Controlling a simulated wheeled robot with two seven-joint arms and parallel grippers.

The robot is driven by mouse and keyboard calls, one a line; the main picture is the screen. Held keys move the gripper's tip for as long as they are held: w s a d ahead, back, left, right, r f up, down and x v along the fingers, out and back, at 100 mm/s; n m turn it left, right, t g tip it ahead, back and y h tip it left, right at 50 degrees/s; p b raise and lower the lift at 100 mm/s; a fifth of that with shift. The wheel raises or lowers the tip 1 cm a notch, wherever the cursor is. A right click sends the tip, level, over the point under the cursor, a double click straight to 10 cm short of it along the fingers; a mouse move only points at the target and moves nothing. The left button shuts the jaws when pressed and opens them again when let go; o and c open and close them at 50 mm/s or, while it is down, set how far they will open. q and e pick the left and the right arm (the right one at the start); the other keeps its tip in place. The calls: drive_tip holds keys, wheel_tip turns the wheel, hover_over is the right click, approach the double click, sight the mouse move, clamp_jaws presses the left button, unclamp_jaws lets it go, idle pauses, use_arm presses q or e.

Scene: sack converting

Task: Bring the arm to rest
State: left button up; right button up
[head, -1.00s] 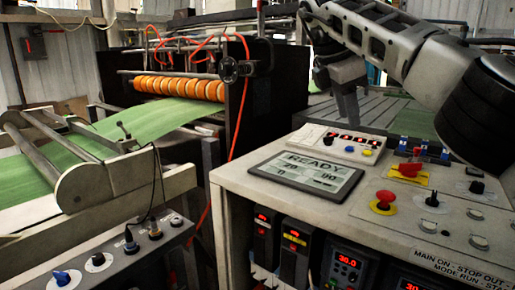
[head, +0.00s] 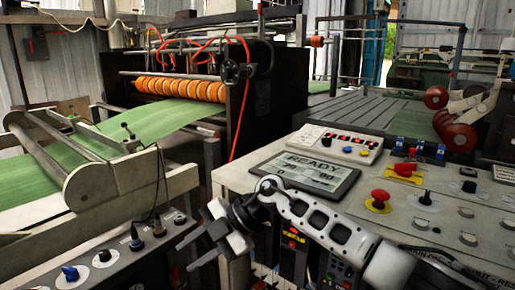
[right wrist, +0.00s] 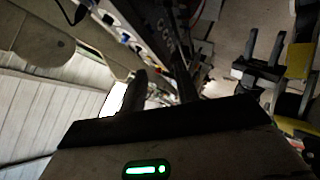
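My right arm reaches in from the bottom right of the head view, low in front of the control console (head: 420,215). My right gripper (head: 187,256) points left and down, in the gap between the console and the left knob panel. Its fingers look apart, with nothing between them. In the right wrist view the two dark fingers of the right gripper (right wrist: 160,88) stand apart with an empty gap. My left gripper is not in the head view. A dark two-pronged gripper, apparently my left one (right wrist: 265,48), shows in the right wrist view with its prongs apart and empty.
The console bears a READY display (head: 304,172), a red mushroom button (head: 380,196), a red switch on yellow (head: 405,170) and several knobs. The left knob panel (head: 130,262) is close to the right gripper. Green web (head: 170,120) runs under orange rollers (head: 180,88) behind.

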drive_tip(key=s+a+r+m+t+y, duration=0.3)
drive_tip(key=s+m+t+y, duration=0.15)
drive_tip(key=y, duration=0.45)
drive_tip(key=s+d+f+m+t+h+p, duration=0.1)
drive_tip(key=d+f+m+t+h, duration=0.55)
drive_tip(key=d+m, duration=0.3)
drive_tip(key=s+d+f+m+t+h+p, duration=0.1)
drive_tip(key=d+f+m+t+h, duration=0.4)
drive_tip(key=d+m+t, duration=0.4)
drive_tip(key=s+d+f+m+g+h, duration=0.2)
drive_tip(key=s+d+f+g, duration=0.1)
drive_tip(key=s, duration=0.4)
drive_tip(key=s+d+f+m+g+h, duration=0.2)
drive_tip(key=s+d+f+g, duration=0.1)
drive_tip(key=s+d+f, duration=0.3)
drive_tip(key=shift+s+d+f+g+h, duration=0.3)
drive_tip(key=shift+s+d+g+h, duration=0.1)
drive_tip(key=shift+s+d, duration=0.25)
drive_tip(key=shift+w, duration=0.1)
